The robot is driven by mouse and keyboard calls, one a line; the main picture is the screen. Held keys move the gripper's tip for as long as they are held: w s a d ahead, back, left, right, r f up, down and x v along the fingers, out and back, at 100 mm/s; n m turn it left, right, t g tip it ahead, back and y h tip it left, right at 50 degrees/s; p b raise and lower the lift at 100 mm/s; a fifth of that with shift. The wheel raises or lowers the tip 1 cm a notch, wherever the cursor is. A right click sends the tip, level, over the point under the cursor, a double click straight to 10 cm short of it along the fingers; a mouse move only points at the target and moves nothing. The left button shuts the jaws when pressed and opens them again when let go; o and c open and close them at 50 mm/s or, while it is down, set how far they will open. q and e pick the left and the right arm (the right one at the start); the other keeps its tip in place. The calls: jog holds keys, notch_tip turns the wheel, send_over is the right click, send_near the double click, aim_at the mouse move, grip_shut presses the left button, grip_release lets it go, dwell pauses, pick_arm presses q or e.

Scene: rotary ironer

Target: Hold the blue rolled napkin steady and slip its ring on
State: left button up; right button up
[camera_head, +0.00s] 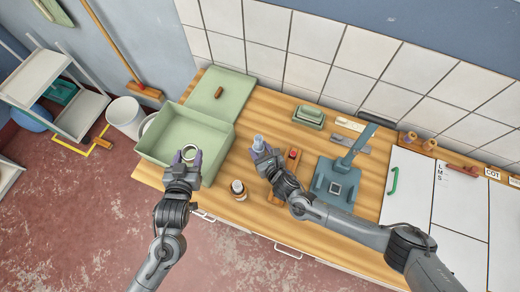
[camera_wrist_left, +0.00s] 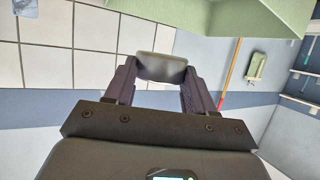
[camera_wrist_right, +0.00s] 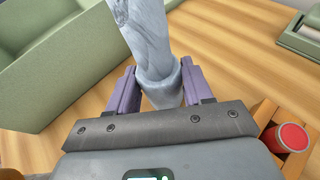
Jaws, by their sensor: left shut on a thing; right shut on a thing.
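The pale grey-blue rolled napkin (camera_head: 258,142) stands up from my right gripper (camera_head: 262,152). In the right wrist view the napkin (camera_wrist_right: 150,40) sits between the purple fingers, which are shut on its lower part, and its top runs out of the picture. The pale ring (camera_head: 189,153) is in my left gripper (camera_head: 187,157), at the near right side of the green bin. In the left wrist view the ring (camera_wrist_left: 162,68) is pinched between both fingertips, seen nearly edge-on. The ring and the napkin are apart, with the ring to the left.
The open green bin (camera_head: 168,136) stands left, with its green lid (camera_head: 218,98) behind. A small jar (camera_head: 238,187) stands between my arms. A red-topped item (camera_head: 293,156) and a blue-grey press-like tool (camera_head: 338,178) lie right. Bare wood lies between the bin and napkin.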

pick_arm(q)
notch_tip(320, 180, up, 3)
jog(key=m+g+h, duration=0.7)
jog(key=m+h, duration=0.5)
send_over(261, 137)
jog(key=s+a, duration=0.1)
jog(key=a, duration=0.2)
jog(key=shift+s+d+f, duration=0.1)
jog(key=shift+s+d, duration=0.05)
jog(key=shift+s, duration=0.05)
jog(key=shift+f, duration=0.1)
jog(key=shift+f, duration=1.95)
jog(key=shift+f, duration=0.75)
jog(key=shift+f, duration=0.3)
jog(key=shift+f, duration=0.2)
